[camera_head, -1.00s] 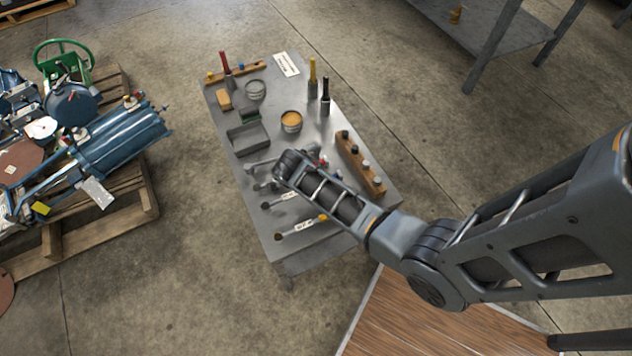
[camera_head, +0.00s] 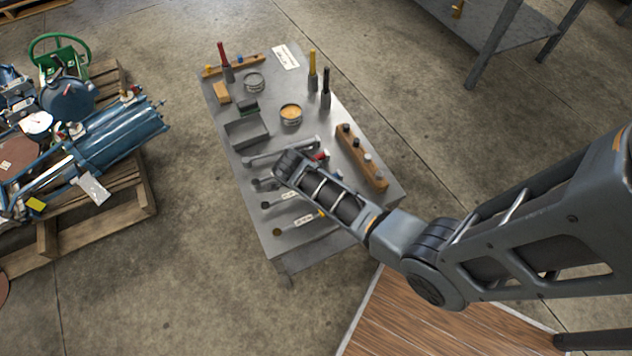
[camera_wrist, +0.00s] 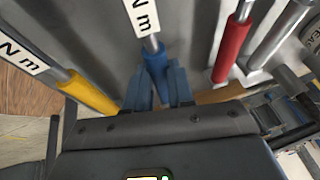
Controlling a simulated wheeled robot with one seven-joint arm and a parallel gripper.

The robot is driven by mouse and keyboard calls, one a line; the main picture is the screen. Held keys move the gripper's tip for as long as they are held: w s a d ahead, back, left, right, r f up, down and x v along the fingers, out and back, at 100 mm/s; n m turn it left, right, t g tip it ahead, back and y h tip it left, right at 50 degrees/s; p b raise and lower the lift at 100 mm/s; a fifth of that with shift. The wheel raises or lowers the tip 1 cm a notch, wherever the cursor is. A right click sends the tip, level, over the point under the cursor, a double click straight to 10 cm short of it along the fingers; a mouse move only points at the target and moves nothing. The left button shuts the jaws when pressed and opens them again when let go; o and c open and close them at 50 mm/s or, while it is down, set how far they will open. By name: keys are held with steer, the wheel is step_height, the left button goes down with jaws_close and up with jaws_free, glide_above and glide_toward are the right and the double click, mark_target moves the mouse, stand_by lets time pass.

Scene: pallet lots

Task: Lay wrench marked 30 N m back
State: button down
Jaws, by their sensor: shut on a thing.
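My gripper (camera_wrist: 158,90) is shut on the blue handle (camera_wrist: 155,62) of a wrench in the wrist view. A white tag ending in "N m" (camera_wrist: 142,15) is on this wrench; its number is cut off. A yellow-handled wrench (camera_wrist: 88,93) with a similar tag lies to the left, and a red-handled wrench (camera_wrist: 232,45) to the right, both apart from my fingers. In the head view my wrist hides the held handle, but a tagged shaft (camera_head: 284,197) shows beside it. I cannot tell whether the held wrench touches the table.
The grey table (camera_head: 225,125) holds a grey open box (camera_head: 246,133), round tins, upright coloured-handled tools and a wooden block (camera_head: 362,160) with sockets right of my wrist. A pallet (camera_head: 140,185) with blue equipment stands left. Floor between pallet and table is clear.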

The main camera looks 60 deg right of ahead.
steer(key=shift+f, duration=0.1)
steer(key=c, duration=0.9)
jaws_free()
steer(key=v, duration=0.7)
steer(key=shift+r+p, duration=0.3)
steer(key=shift+r, duration=0.1)
steer(key=shift+a, duration=0.1)
